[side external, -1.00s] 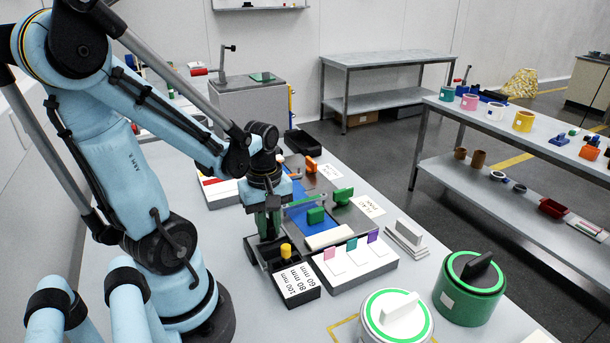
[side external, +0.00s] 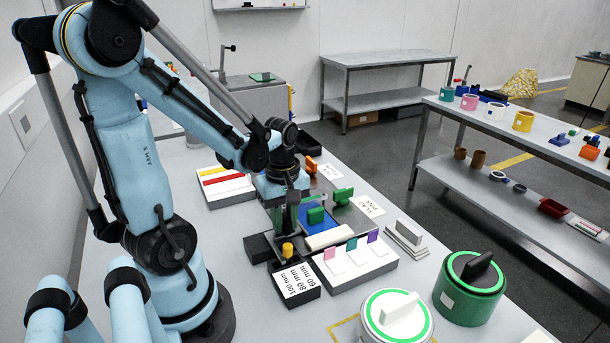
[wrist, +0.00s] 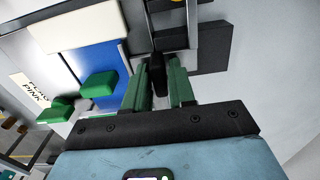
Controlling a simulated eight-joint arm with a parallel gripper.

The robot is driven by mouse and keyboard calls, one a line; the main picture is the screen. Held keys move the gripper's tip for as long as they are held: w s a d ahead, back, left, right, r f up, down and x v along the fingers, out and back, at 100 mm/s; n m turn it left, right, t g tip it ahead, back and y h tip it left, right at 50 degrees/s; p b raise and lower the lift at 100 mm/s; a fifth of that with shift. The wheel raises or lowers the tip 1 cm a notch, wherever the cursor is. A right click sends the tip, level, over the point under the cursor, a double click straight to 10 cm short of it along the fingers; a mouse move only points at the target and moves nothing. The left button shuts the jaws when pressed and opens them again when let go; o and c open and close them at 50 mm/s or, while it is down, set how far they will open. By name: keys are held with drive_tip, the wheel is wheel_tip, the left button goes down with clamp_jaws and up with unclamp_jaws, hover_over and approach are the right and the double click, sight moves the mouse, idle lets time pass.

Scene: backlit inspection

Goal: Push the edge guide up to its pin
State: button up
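My gripper (side external: 281,222) is low over the fixture, pointing down. In the wrist view my gripper (wrist: 158,72) has its two green fingers apart, one on each side of a dark upright block (wrist: 158,64), which looks like the edge guide's grip. I cannot tell whether the fingers press on it. In the side view that block is mostly hidden by the hand. A yellow pin (side external: 287,249) stands in the dark rail tray (side external: 259,248), near the labels 100 mm, 80 mm and 60 mm (side external: 297,281). The pin shows at the top edge of the wrist view (wrist: 205,12), apart from the block.
A blue panel (wrist: 97,75) with a green block (wrist: 98,84) lies beside the rails. A cream bar (side external: 326,237) and a white holder with pink, teal and purple tabs (side external: 349,262) stand close by. Two green-ringed dials (side external: 396,318) (side external: 470,288) stand at front right.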

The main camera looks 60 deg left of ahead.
sight(285, 218)
drive_tip(key=shift+o, duration=1.1)
wheel_tip(285, 218, up, 12)
drive_tip(key=shift+d, duration=0.1)
drive_tip(key=w+d+f+m+t, duration=0.1)
drive_tip(key=w+d+m+t, duration=0.2)
drive_tip(key=d+m, duration=0.3)
drive_tip(key=w+d+f+m+t, duration=0.1)
drive_tip(key=d+m+t, duration=0.3)
drive_tip(key=m, duration=0.8)
drive_tip(key=shift+w+d+f, duration=0.2)
drive_tip(key=shift+w+d, duration=0.7)
drive_tip(key=shift+d, duration=0.1)
